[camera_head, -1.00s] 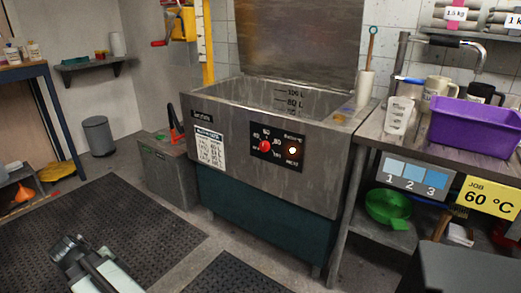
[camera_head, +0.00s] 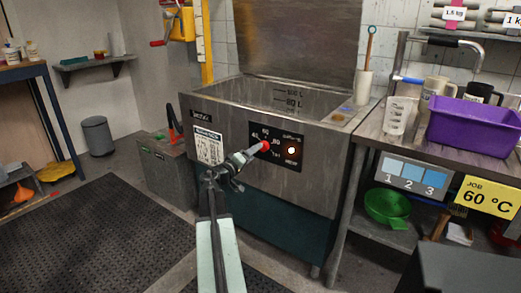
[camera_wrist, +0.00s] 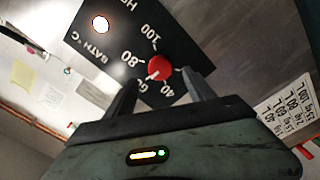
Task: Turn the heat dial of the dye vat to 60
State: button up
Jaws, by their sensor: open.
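The dye vat (camera_head: 225,140) is a steel tank with a dark control panel (camera_head: 291,163). Its red heat dial (camera_head: 266,146) also shows in the wrist view (camera_wrist: 160,66), ringed by 40, 60, 80 and 100. A pale mark on the dial points down-left in the wrist view, near 60; its exact setting is unclear. My gripper (camera_head: 256,150) reaches the panel from the front left. In the wrist view my gripper (camera_wrist: 160,78) is open, with one finger on each side of the dial's lower part. I cannot tell whether they touch it.
A lit round lamp (camera_head: 292,151) sits right of the dial. A yellow sign (camera_head: 488,198) reads JOB 60 °C. A bench with a purple bin (camera_head: 475,130) stands at the right. A grey box (camera_head: 165,180) stands left of the vat. Dark mats cover the floor.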

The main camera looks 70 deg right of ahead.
jog(key=x, duration=0.6)
jog(key=shift+a, duration=0.1)
jog(key=c, duration=1.4)
jog(key=shift+o, duration=0.2)
jog(key=shift+n, duration=0.3)
jog(key=o, duration=1.4)
jog(key=shift+c, duration=0.2)
jog(key=v, duration=0.8)
